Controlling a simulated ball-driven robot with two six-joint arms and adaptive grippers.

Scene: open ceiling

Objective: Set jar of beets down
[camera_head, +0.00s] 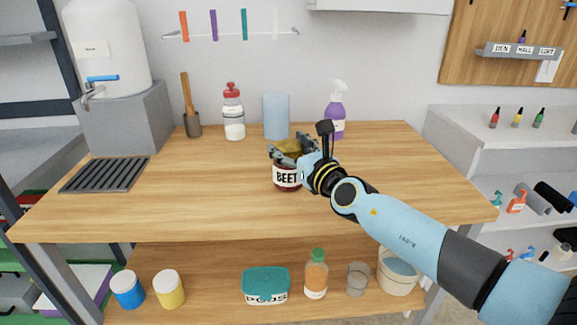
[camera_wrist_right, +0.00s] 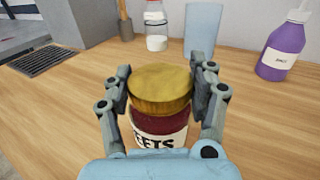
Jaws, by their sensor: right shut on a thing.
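The jar of beets (camera_head: 286,178) is dark red with a gold lid and a white label, upright over the middle of the wooden table (camera_head: 200,205). In the right wrist view the jar (camera_wrist_right: 160,122) stands between the two fingers of my right gripper (camera_wrist_right: 163,92), which is shut on it near the lid. In the head view my right gripper (camera_head: 290,152) hides part of the lid. I cannot tell for sure whether the jar's base touches the wood. My left gripper is not in view.
A red-capped bottle (camera_head: 233,112), a blue cup (camera_head: 276,117) and a purple spray bottle (camera_head: 336,117) stand along the back. A dark drain grate (camera_head: 105,174) lies at the left. The table's front and left middle are clear.

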